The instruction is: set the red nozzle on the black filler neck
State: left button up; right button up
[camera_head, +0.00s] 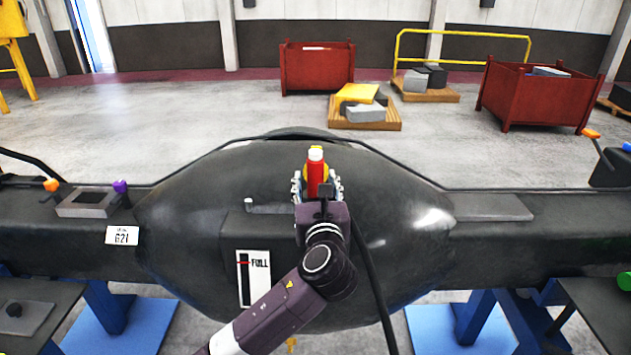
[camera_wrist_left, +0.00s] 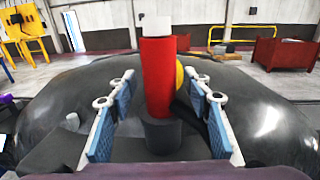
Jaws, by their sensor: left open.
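The red nozzle (camera_head: 316,178) has a white top and stands upright over the middle of the dark casting. In the left wrist view the red nozzle (camera_wrist_left: 158,80) rests on, or lines up right above, the black filler neck (camera_wrist_left: 162,137); a small gap cannot be ruled out. My left gripper (camera_head: 317,186) is open, with its blue-padded fingers on both sides of the nozzle and visible space between pads and nozzle. A yellow round part (camera_wrist_left: 180,74) shows behind the nozzle. My right gripper is in neither view.
The big dark casting (camera_head: 400,215) bulges under my left arm. It carries a FULL gauge (camera_head: 254,278) and a number plate (camera_head: 122,235). A grey frame (camera_head: 88,203) lies on its left part.

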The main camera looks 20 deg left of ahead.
pick_arm(q)
jog(key=v, duration=1.2)
jog(key=shift+f, duration=0.15)
